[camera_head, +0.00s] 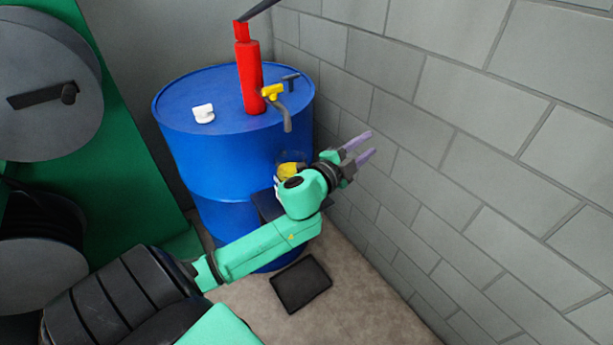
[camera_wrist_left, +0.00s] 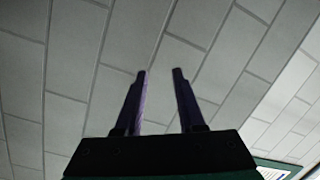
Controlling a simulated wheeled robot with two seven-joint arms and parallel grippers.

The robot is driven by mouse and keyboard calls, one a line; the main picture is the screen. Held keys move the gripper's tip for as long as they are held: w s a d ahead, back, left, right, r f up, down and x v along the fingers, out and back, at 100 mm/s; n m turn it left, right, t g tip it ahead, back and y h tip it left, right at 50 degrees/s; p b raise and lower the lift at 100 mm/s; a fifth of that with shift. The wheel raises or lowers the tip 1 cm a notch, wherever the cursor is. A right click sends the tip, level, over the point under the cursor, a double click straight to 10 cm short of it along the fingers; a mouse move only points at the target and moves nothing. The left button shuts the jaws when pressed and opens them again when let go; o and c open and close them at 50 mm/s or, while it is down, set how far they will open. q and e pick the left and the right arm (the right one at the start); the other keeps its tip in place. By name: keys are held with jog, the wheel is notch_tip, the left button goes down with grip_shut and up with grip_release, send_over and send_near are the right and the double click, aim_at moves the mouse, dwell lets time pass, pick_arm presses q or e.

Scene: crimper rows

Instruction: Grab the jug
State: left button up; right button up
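A clear jug with yellow contents (camera_head: 291,166) shows in the head view in front of the blue drum. It seems to stand on a small dark platform (camera_head: 266,205), and my left wrist hides part of it. My left gripper (camera_head: 370,143) is to the right of the jug, pointing away from it toward the wall. Its two purple fingers are apart with nothing between them. In the left wrist view the open fingers (camera_wrist_left: 159,72) have only wall behind them, and the jug is not in that view. My right gripper is not in view.
A blue drum (camera_head: 200,150) carries a red hand pump (camera_head: 249,80) with a yellow-handled spout (camera_head: 272,91) and a white cap (camera_head: 203,113). A block wall (camera_head: 480,140) closes the right side. A black tray (camera_head: 301,283) lies on the floor. Green machinery (camera_head: 90,200) stands at left.

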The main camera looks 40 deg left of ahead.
pick_arm(q)
jog(key=s+d+r+m+g+h, duration=0.1)
jog(key=d+r+m+g+h, duration=0.1)
jog(key=d+r+m+h, duration=0.45)
jog(key=s+d+r+m+g+h, duration=0.1)
jog(key=d+m+g+h, duration=0.15)
jog(key=m, duration=0.65)
jog(key=s+a+f+m+g+y, duration=0.2)
jog(key=s+a+g+y, duration=0.15)
jog(key=a, duration=0.45)
jog(key=s+a+f+m+g+y+b, duration=0.1)
jog(key=s+a+f+m+g+y, duration=0.1)
jog(key=a+y, duration=0.35)
jog(key=s+a+f+m+g+y, duration=0.2)
jog(key=s+a+g+y, duration=0.1)
jog(key=a, duration=0.7)
jog(key=d+x, duration=0.1)
jog(key=x, duration=1.3)
jog(key=shift+s+a+f+g+p, duration=0.25)
jog(key=shift+f+g+p, duration=0.1)
jog(key=shift+f, duration=0.1)
jog(key=shift+r, duration=0.1)
grip_shut()
